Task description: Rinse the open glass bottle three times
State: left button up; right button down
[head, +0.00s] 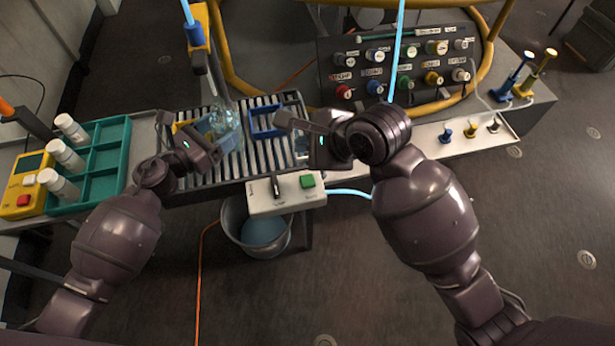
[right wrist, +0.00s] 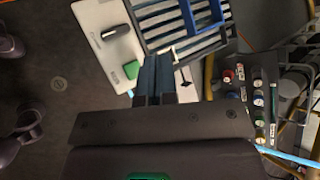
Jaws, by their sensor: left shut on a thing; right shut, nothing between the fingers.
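The clear glass bottle (head: 219,120) is over the slatted drain rack (head: 252,168), below a grey spout (head: 213,78) with a yellow and blue body. Its outline is blurred by what looks like splashing water, and I cannot tell its tilt. My left gripper (head: 205,135) is shut on the bottle, partly hiding it. My right gripper (head: 283,119) is shut and empty above the right side of the rack. Its closed fingers (right wrist: 153,75) also show in the right wrist view, near the white control box (right wrist: 108,38) with a dark knob and green button.
A teal rack (head: 105,160) with several white-capped vials stands left, beside a yellow box (head: 24,190). A blue frame (head: 264,122) sits on the drain rack. A bucket (head: 240,230) with bluish liquid stands below. A valve panel (head: 375,62) is behind right.

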aim_at(307, 182)
jog(key=shift+f, duration=4.4)
jog(key=shift+f, duration=0.15)
jog(key=shift+f, duration=0.25)
jog(key=shift+f, duration=0.5)
dwell(0.7)
jog(key=shift+r, duration=0.95)
jog(key=shift+r, duration=0.1)
jog(key=shift+r, duration=2.4)
